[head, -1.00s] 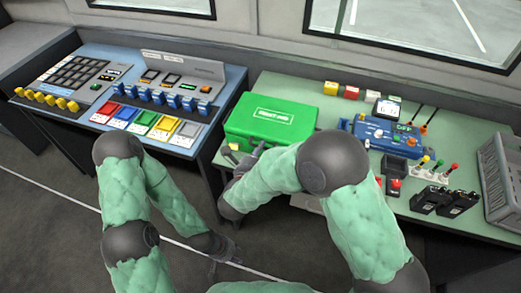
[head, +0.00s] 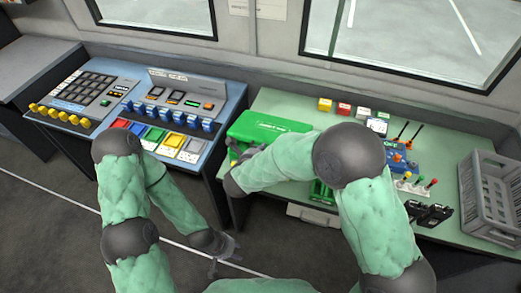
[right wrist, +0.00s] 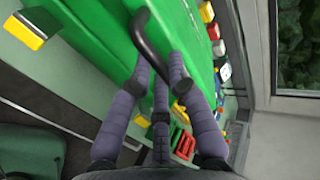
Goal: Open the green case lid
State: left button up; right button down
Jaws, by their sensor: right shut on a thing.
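The green case (head: 262,127) sits on the pale green table, left of its middle. Its white label looks foreshortened, as if the lid is tilted; how far it is open is unclear. My right gripper (head: 240,158) is at the case's front left, its forearm covering the case's front. In the right wrist view, my right gripper's fingers (right wrist: 155,82) close around the case's dark curved handle (right wrist: 147,42), against the green lid (right wrist: 95,40). My left gripper (head: 226,258) hangs low over the floor, fingers apart and empty.
A blue and grey console (head: 150,105) stands left, apart from the table. Small coloured boxes (head: 343,108), a blue device (head: 398,160) and a grey crate (head: 487,195) are right. A green slotted piece (head: 321,192) shows below my right arm; its link to the case is unclear.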

jog(key=w+r+g+p, duration=0.1)
jog(key=r+p, duration=0.1)
jog(key=p, duration=0.3)
jog(key=w+d+r+g+p, duration=0.1)
jog(key=r+p, duration=0.2)
jog(key=p, duration=0.2)
jog(key=w+r+g+y+p, duration=0.1)
jog(key=w+r+p, duration=0.1)
jog(key=p, duration=0.3)
jog(key=shift+d+r+g, duration=0.2)
jog(key=shift+r+g, duration=0.1)
jog(key=shift+r, duration=0.05)
jog(key=w+d+r+g+p, duration=0.1)
jog(key=w+r+p, duration=0.4)
jog(key=p, duration=0.8)
jog(key=shift+w+d+r+y, duration=0.3)
jog(key=shift+w+d, duration=0.35)
jog(key=shift+w, duration=0.6)
jog(key=c, duration=1.2)
grip_release()
jog(key=shift+o, duration=0.2)
jog(key=shift+f, duration=0.1)
jog(key=shift+s, duration=0.1)
